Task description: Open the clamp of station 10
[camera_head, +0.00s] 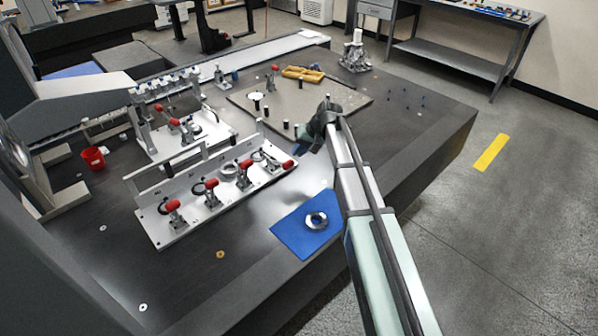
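Several red-handled toggle clamps stand on a long light-grey fixture plate (160,238) at the front left of the table. Their red handles show from the left clamp (172,206) through the second clamp (211,184) and third clamp (246,164) to the right clamp (287,165). No station number is readable, so I cannot tell which clamp is station 10. My gripper (300,148) is small and dark, just above and right of the right clamp. My wrist partly hides it, and whether its fingers are open or touch anything cannot be made out.
A second fixture plate (217,131) with red-handled clamps sits behind. A dark plate (352,98) bears small posts, a yellow tray (303,74) and another red clamp (273,70). A metal ring (317,220) lies on a blue mat (290,235). A red cup (93,158) stands left. The front-left tabletop is mostly clear.

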